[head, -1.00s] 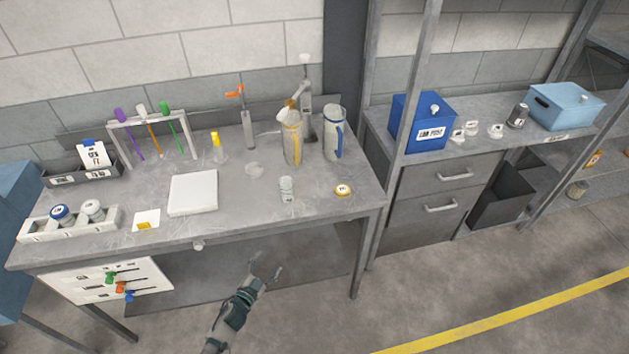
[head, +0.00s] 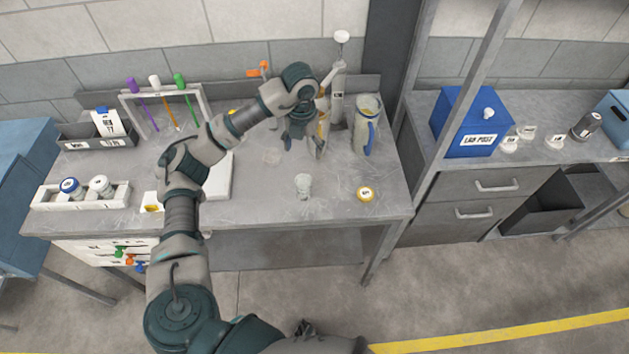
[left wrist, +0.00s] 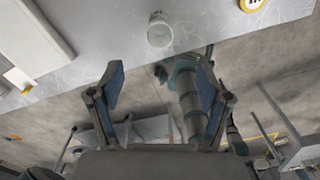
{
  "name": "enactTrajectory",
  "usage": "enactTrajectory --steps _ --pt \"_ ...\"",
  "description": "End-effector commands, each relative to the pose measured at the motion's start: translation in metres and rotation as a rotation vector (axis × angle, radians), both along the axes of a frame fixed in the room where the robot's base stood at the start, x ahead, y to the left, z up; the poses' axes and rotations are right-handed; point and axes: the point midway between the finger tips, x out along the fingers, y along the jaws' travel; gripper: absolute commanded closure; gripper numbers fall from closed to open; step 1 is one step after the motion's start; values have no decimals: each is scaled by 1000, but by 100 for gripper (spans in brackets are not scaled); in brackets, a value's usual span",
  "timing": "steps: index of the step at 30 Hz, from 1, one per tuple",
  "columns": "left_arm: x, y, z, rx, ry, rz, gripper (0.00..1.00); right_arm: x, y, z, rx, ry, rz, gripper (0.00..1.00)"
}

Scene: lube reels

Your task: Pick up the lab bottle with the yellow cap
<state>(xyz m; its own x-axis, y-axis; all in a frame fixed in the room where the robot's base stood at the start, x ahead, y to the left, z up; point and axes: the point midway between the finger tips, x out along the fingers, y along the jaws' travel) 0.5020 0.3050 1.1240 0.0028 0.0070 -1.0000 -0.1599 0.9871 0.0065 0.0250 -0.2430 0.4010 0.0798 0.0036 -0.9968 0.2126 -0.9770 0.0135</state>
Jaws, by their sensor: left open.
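A yellow cap (head: 232,112) shows at the back of the workbench (head: 330,200), behind my left arm. The arm hides the clear vessel below it. A yellow-rimmed disc with a white label (head: 365,194) lies near the bench's front right and shows at the top edge in the left wrist view (left wrist: 250,3). A small clear jar (head: 303,185) stands left of the disc; in the left wrist view (left wrist: 160,28) it is beyond the fingertips. My left gripper (head: 303,150) points down over the bench, behind the jar. Its fingers (left wrist: 160,85) are apart and empty.
A blue-handled jug (head: 367,125) stands right of my gripper; another jug is partly hidden behind it. A white rack (head: 80,196) with bottles is at left. A tube stand (head: 200,98) is at the back. Bench surface around the jar is clear.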

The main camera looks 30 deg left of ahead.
Motion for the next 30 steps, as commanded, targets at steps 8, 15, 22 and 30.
enactTrajectory --steps 8,15,22,30 --pt "0 -2 -68 -4 11 -6 23 2 0 3 0 2 1 60" --pt "1 -3 -107 -4 5 -6 23 2 0 5 -1 3 1 60" --pt "-3 -1 -127 -6 7 -6 23 3 0 10 0 2 0 60" --pt "-5 0 -163 -7 6 -5 23 4 0 15 0 0 0 60"
